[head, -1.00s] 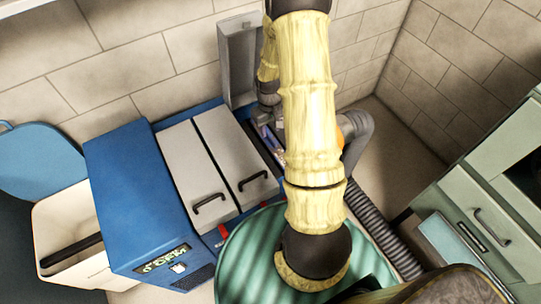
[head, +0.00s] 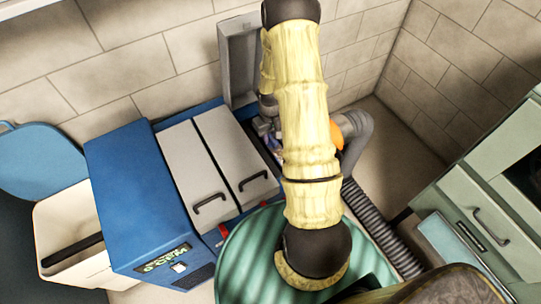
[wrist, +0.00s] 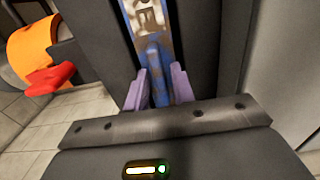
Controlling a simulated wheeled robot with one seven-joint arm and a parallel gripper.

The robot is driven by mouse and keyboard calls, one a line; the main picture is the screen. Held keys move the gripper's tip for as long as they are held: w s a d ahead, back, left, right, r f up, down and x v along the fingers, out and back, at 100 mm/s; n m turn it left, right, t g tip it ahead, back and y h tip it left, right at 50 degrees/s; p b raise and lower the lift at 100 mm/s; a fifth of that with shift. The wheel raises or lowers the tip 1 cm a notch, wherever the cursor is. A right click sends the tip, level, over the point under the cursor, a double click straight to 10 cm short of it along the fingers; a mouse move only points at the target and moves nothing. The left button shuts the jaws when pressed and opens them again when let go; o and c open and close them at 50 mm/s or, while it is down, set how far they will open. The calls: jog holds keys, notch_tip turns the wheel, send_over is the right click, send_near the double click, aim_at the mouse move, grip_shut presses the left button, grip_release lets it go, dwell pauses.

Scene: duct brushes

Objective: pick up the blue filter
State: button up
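The blue filter (wrist: 152,45) is a narrow blue piece with a mottled brown and white face. In the wrist view it stands in a slot between dark grey walls. My gripper (wrist: 160,82) has purple fingers, one on each side of the filter's near blue end. Little or no gap shows between fingers and filter, and I cannot tell whether they press on it. In the head view my gripper (head: 274,138) is low beside the blue cabinet, partly behind my arm. The filter cannot be made out clearly there.
The blue cabinet (head: 130,195) has two grey lids with handles. A grey upright panel (head: 238,62) stands behind it. A grey hose (head: 357,140) with an orange part (wrist: 32,50) is close on the right. A green striped round top (head: 250,260) lies in front, and a green cabinet (head: 490,215) stands right.

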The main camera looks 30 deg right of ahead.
grip_shut()
jog(key=shift+r, duration=0.15)
notch_tip(320, 180, up, 28)
dwell(0.4)
dwell(0.4)
notch_tip(320, 180, up, 22)
jog(key=p, duration=2)
jog(key=shift+f, duration=0.2)
dwell(0.4)
